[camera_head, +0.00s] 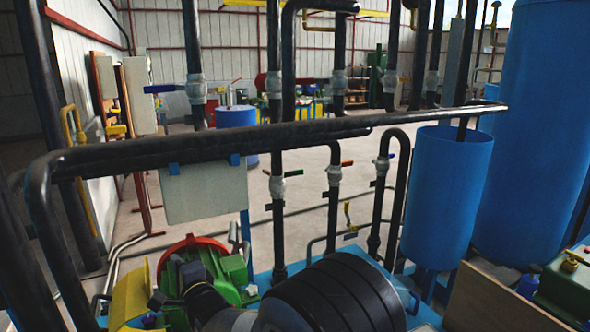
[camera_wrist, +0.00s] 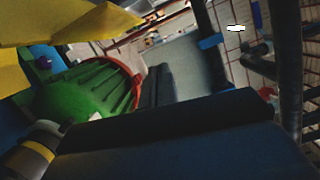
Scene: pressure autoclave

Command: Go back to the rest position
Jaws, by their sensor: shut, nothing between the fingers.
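My gripper (camera_head: 172,284) shows as a small dark shape at the lower left of the head view, in front of the green motor (camera_head: 235,272). It is shut and holds nothing. Its outline is hard to separate from the dark parts around it. In the wrist view the green ribbed motor (camera_wrist: 88,95) with its red-orange rim is close at the left. A large dark shape fills the bottom of that view and hides what lies behind it.
A long black pipe (camera_head: 270,138) crosses the head view above my arm, with upright pipes and valves behind. A blue open tank (camera_head: 447,195) and a larger blue tank (camera_head: 540,130) stand right. A yellow part (camera_head: 130,297) is beside the motor. Bare floor (camera_head: 300,195) shows behind.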

